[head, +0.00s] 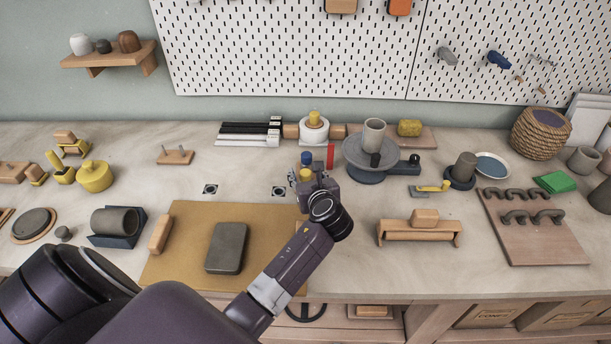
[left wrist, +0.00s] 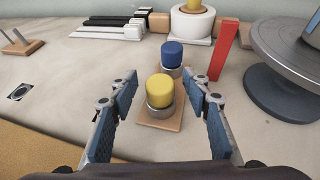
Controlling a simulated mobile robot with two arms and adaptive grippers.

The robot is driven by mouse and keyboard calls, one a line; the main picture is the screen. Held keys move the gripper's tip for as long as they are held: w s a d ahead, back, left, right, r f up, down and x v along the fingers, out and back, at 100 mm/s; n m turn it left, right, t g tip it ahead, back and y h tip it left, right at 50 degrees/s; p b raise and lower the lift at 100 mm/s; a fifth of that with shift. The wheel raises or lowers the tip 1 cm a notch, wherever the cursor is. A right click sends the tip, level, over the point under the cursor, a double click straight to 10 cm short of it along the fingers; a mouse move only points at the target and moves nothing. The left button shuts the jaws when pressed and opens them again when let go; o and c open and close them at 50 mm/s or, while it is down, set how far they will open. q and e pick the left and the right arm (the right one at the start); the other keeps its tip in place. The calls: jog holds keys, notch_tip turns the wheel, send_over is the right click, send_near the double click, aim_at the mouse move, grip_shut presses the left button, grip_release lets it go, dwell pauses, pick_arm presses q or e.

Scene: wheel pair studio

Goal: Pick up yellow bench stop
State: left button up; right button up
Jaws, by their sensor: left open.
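The yellow bench stop (left wrist: 160,92) is a yellow cap on a metal collar, standing upright on a small wooden base. In the head view its yellow top (head: 305,174) shows just beyond my left gripper (head: 308,181), which hides the rest. In the left wrist view my left gripper (left wrist: 161,100) is open, with one blue-padded finger on each side of the yellow stop. I see gaps between the fingers and the stop. My right gripper is in neither view.
A blue-capped stop (left wrist: 172,54) stands right behind the yellow one. A red upright piece (left wrist: 222,50) and a grey turntable (head: 370,150) are close on the right. A tan mat (head: 190,225) with a dark block (head: 227,248) lies at the front left.

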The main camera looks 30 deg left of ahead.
pick_arm(q)
jog(key=c, duration=1.2)
jog(key=shift+o, duration=0.2)
